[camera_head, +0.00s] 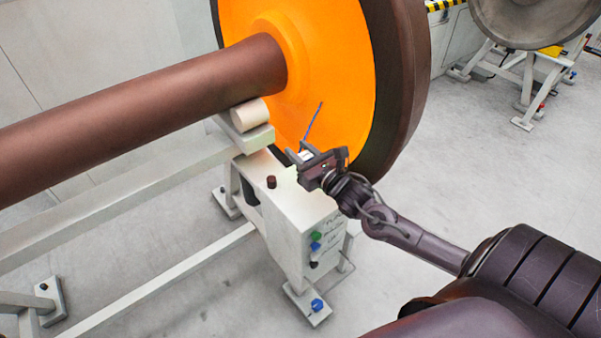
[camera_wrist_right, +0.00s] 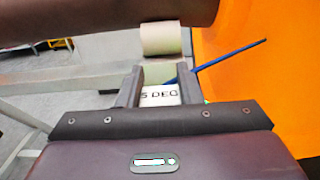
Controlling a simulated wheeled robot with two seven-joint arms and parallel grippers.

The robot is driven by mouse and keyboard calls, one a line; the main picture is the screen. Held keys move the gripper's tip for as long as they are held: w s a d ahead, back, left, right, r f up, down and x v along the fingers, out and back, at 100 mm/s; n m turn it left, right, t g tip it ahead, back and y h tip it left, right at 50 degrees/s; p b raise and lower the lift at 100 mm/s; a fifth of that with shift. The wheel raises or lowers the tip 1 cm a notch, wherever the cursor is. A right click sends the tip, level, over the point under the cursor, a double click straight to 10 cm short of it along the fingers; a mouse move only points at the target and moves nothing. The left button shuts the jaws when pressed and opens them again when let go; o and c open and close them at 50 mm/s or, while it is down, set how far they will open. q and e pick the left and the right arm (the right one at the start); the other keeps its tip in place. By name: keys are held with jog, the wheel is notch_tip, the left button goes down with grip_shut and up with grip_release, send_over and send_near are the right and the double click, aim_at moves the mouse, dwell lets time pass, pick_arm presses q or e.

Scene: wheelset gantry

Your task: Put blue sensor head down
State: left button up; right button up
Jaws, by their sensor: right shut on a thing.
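My right gripper (camera_head: 301,155) is shut on the sensor head (camera_wrist_right: 160,96). Between its fingers, in the wrist view, a white face shows with black lettering that reads "5 DEG"; the start of the text may be hidden. A thin blue rod or cable (camera_wrist_right: 230,54) sticks out beside the right finger and slants up in front of the orange wheel face; it also shows in the head view (camera_head: 313,122). The gripper is near the wheel's lower edge, beside the pale gantry box (camera_head: 290,215). I cannot tell whether the head touches anything. My left gripper is not in view.
A brown axle (camera_head: 140,115) runs left from the orange wheel (camera_head: 335,60), above a cream roller (camera_head: 249,114). The box carries a dark knob (camera_head: 271,182) and coloured buttons (camera_head: 315,246). Pale rails (camera_head: 110,205) run left. Another wheel stand (camera_head: 530,85) is at the back right. Floor at right is clear.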

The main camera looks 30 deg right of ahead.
notch_tip(320, 180, down, 8)
jog(key=shift+r, duration=0.1)
dwell(0.4)
jog(key=o, duration=1)
